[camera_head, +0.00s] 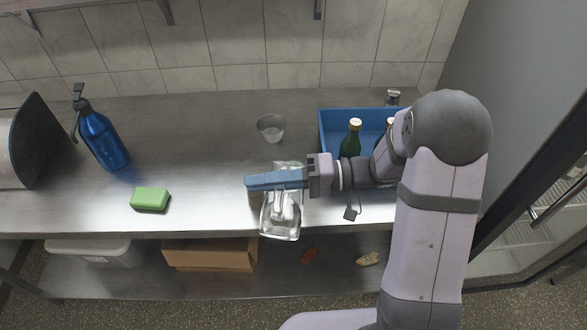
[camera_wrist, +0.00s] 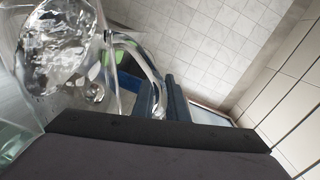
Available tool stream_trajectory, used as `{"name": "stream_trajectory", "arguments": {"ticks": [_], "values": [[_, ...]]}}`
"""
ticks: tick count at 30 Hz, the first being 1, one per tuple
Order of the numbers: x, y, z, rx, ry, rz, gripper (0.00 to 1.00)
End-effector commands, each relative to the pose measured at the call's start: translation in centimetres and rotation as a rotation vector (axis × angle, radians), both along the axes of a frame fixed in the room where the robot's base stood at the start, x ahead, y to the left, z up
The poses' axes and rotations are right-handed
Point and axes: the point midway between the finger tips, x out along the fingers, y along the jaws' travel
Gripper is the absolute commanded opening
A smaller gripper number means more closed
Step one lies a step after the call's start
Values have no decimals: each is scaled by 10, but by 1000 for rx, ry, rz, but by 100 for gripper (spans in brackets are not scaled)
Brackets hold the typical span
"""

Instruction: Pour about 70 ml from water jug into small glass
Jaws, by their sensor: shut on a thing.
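The water jug (camera_head: 281,219) is clear glass with a handle. In the head view it is at the counter's front edge, tilted, and it looks held off the counter. My gripper (camera_head: 262,181) is shut on the jug, its blue fingers across the jug's upper part. In the wrist view the jug (camera_wrist: 60,55) fills the upper left, with clear water inside and its curved handle by the fingers. The small glass (camera_head: 271,127) stands upright on the counter, behind the jug and apart from it. Its contents are too small to tell.
A blue crate (camera_head: 335,118) with green bottles (camera_head: 351,137) stands right of the small glass, partly behind my arm. A blue pump bottle (camera_head: 104,138) and a green sponge (camera_head: 150,199) are at the left. The counter (camera_head: 200,150) is clear between sponge and glass. A tiled wall rises behind.

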Motion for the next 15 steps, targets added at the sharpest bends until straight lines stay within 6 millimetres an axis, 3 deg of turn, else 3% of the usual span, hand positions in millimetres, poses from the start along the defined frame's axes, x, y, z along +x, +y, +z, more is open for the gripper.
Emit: {"name": "stream_trajectory", "arguments": {"ticks": [15], "values": [[-3,1,1,-9,-53,0,0]]}}
